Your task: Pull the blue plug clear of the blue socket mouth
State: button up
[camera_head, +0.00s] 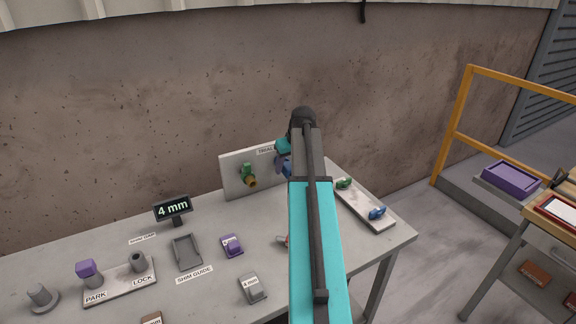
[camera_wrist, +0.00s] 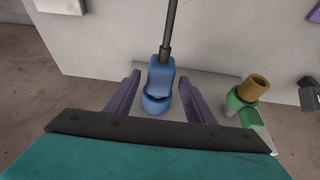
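In the wrist view, a blue plug (camera_wrist: 160,73) with a dark rod or cable running up from it meets a rounder blue ring, which looks like the blue socket mouth (camera_wrist: 155,104). The two appear joined; how deep the plug sits cannot be told. My gripper (camera_wrist: 158,88) is open, its purple fingers on either side of the blue parts with visible gaps. In the head view, my arm covers most of this spot; a bit of blue (camera_head: 286,168) shows at its left edge by the upright panel (camera_head: 232,178).
A green fitting with a brass end (camera_wrist: 256,86) stands right of the blue parts in the wrist view. In the head view, a tray (camera_head: 361,206) right of my arm carries green and blue pieces. A display (camera_head: 173,210) and several small blocks occupy the table's left side.

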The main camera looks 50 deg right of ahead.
jog(key=c, duration=1.1)
jog(key=shift+o, duration=0.2)
jog(key=shift+s+a+p, duration=0.2)
jog(key=shift+s+a, duration=0.1)
jog(key=shift+s, duration=0.65)
jog(key=shift+s+a+p, duration=0.15)
jog(key=shift+s+a, duration=0.1)
jog(key=shift+s, duration=0.7)
jog(key=shift+r, duration=0.1)
jog(key=shift+s+a+r+p, duration=0.25)
jog(key=shift+s+r+p, duration=0.3)
jog(key=shift+s+r, duration=0.2)
jog(key=shift+s+a+r+p, duration=0.2)
jog(key=shift+s+r+p, duration=0.35)
jog(key=shift+s+r, duration=0.15)
jog(key=shift+f, duration=0.1)
